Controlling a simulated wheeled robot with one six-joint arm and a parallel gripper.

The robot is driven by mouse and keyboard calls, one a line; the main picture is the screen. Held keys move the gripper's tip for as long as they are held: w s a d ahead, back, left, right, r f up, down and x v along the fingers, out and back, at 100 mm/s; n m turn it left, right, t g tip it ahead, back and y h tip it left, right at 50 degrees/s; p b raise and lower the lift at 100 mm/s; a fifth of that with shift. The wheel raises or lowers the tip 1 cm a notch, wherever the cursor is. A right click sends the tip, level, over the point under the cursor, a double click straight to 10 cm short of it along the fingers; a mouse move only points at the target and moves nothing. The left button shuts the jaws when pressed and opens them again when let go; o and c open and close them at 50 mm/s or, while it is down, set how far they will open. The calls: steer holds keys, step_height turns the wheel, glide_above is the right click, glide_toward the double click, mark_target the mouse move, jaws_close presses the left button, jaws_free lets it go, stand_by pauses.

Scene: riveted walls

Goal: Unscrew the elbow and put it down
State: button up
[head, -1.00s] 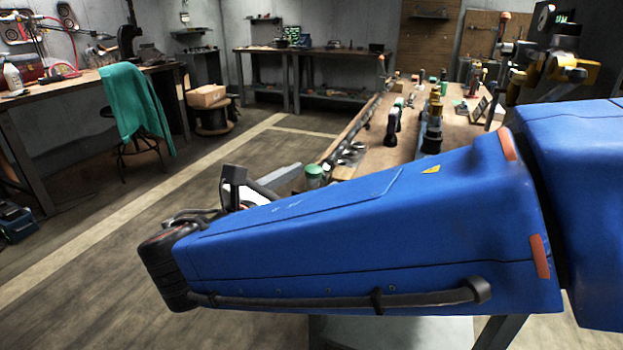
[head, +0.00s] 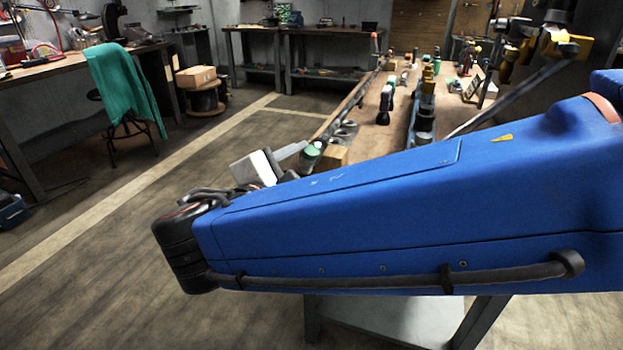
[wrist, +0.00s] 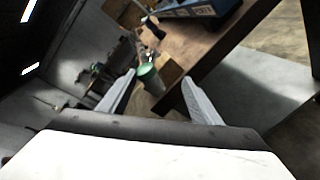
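My gripper (wrist: 159,80) is open in the wrist view, its two pale fingers apart with nothing held between them. A green-topped cylinder (wrist: 148,74) shows beyond the fingertips, in the gap between them; it appears upright at the near end of the bench in the head view (head: 310,154). In the head view my blue arm hides most of the gripper; only pale and dark parts near the wrist show above it. I cannot make out the elbow for certain in either view. Part of the bench is hidden behind the arm.
The workbench (head: 371,112) runs away from me, with bottles, dark fittings and tools along it. A wooden block (head: 333,156) is at its near end.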

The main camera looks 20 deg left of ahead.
mark_target(312, 166)
steer(key=shift+d+f+m, duration=0.1)
steer(key=shift+f+m, duration=0.05)
steer(key=shift+m, duration=0.35)
steer(key=shift+w, duration=0.1)
steer(key=shift+r+x, duration=0.15)
steer(key=shift+x, duration=0.65)
steer(key=shift+r+x, duration=0.15)
steer(key=shift+x, duration=0.65)
steer(key=shift+w, duration=0.1)
steer(key=shift+c, duration=0.7)
steer(key=c, duration=1)
steer(key=o, duration=0.4)
steer(key=shift+c, duration=0.2)
steer(key=shift+f, duration=0.15)
jaws_close()
